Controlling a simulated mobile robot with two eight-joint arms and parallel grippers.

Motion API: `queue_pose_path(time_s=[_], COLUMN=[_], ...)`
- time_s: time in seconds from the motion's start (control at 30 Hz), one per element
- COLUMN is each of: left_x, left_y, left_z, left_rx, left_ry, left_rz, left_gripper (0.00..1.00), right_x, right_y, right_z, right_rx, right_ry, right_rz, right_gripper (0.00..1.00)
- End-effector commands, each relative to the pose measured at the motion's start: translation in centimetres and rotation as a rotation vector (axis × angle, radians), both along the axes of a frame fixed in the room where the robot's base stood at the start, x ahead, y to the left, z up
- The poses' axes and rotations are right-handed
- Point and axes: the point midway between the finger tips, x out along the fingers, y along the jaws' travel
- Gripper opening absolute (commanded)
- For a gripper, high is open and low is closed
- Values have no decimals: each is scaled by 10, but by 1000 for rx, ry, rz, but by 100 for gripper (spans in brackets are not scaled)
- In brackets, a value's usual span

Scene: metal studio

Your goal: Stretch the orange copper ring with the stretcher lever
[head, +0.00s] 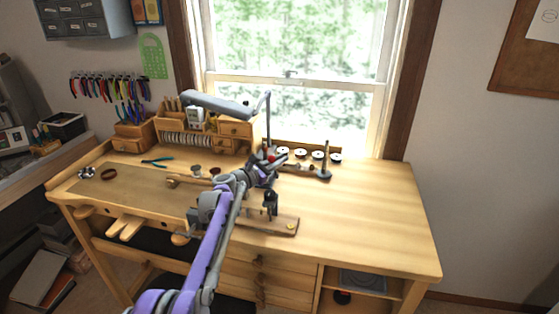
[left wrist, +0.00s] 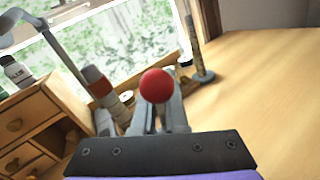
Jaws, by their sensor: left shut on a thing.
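My left gripper (head: 268,164) is shut on a red ball knob (left wrist: 157,85), which sits between its fingers in the left wrist view. The knob also shows as a small red spot in the head view (head: 271,157). The knob looks like the end of the stretcher lever; the rest of the lever and its stand are hidden by my arm and gripper. A grey cylinder with an orange-red band (left wrist: 97,82) stands just left of the fingers; I cannot tell whether that band is the copper ring. My right gripper is not in view.
A grey upright post on a round base (left wrist: 203,76) stands right of the knob. Black-and-white discs (head: 301,153) line the bench's back. A wooden organiser (head: 235,128) and desk lamp (head: 215,104) stand behind left. A wooden board (head: 284,225) lies in front. The bench's right side (head: 380,215) is clear.

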Motion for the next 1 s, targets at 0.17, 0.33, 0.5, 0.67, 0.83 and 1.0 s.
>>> queue_pose_path(time_s=[0.17, 0.33, 0.5, 0.67, 0.83, 1.0], left_x=[-3, -8, -18, -27, -36, -42], left_y=[1, 2, 3, 5, 6, 6], left_z=[-1, -4, -8, -13, -20, -24], left_rx=[1, 1, 1, 0, -1, -2], left_ry=[1, 1, 1, 1, 1, 0], left_rz=[0, 0, -1, -2, -4, -7], left_gripper=[0, 0, 0, 0, 0, 0], right_x=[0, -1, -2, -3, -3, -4], right_y=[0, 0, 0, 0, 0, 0], right_z=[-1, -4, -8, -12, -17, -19], right_rx=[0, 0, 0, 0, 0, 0], right_ry=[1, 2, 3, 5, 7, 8], right_rz=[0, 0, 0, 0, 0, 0], right_gripper=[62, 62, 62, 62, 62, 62])
